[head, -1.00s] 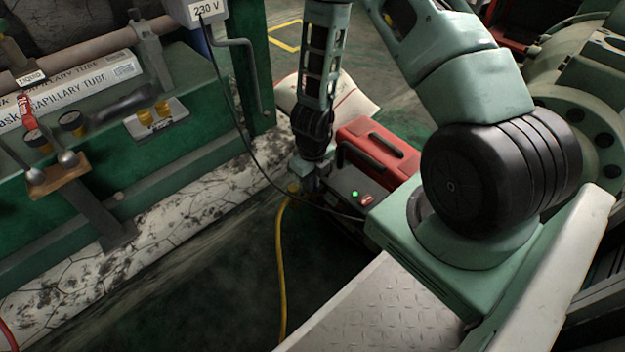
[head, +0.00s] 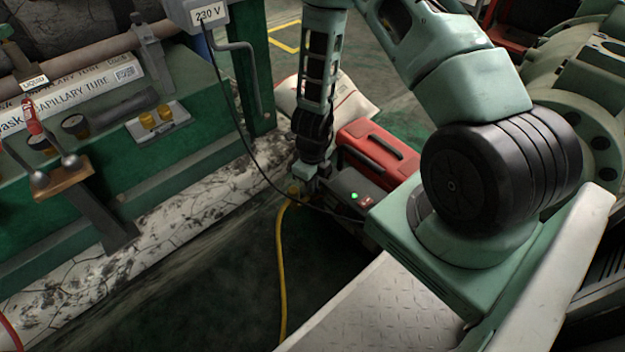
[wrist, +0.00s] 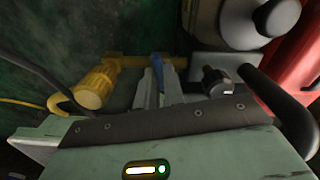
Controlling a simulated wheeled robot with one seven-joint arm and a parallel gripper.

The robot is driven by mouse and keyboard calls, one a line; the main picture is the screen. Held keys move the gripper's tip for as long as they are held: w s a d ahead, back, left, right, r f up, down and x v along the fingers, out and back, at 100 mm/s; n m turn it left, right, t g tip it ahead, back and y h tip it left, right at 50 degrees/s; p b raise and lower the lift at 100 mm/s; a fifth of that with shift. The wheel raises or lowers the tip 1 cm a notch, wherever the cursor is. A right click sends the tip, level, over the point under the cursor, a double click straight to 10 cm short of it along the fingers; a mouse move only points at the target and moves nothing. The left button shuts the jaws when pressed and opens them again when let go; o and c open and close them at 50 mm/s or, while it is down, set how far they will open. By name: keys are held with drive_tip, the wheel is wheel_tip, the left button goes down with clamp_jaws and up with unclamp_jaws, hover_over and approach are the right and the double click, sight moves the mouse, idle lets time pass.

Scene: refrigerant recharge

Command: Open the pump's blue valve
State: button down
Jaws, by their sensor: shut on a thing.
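The pump (head: 378,150) is a red unit with a black handle and a grey front box (head: 343,184) with a lit green lamp. It stands on the floor right of my gripper. My gripper (head: 304,186) points down at the pump's left end, small and partly hidden in the head view. In the wrist view my gripper (wrist: 160,88) is shut on the blue valve (wrist: 181,68), of which a narrow blue strip shows by the fingers. The fingers hide most of it. A yellow fitting (wrist: 97,85) is left of the fingers, and a black knob (wrist: 216,80) is right.
A yellow hose (head: 281,260) runs along the floor from the pump's left end. A black cable (head: 245,135) hangs from the 230 V box (head: 208,14) to the pump. A green bench (head: 205,145) stands at left; a pale sack (head: 345,100) lies behind.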

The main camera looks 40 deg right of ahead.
drive_tip(key=shift+n, duration=0.3)
drive_tip(key=shift+n+p, duration=0.65)
drive_tip(key=shift+n, duration=0.65)
drive_tip(key=shift+r+n+p, duration=0.1)
drive_tip(key=shift+n+p, duration=0.4)
drive_tip(key=shift+n, duration=1)
drive_tip(key=shift+p, duration=0.3)
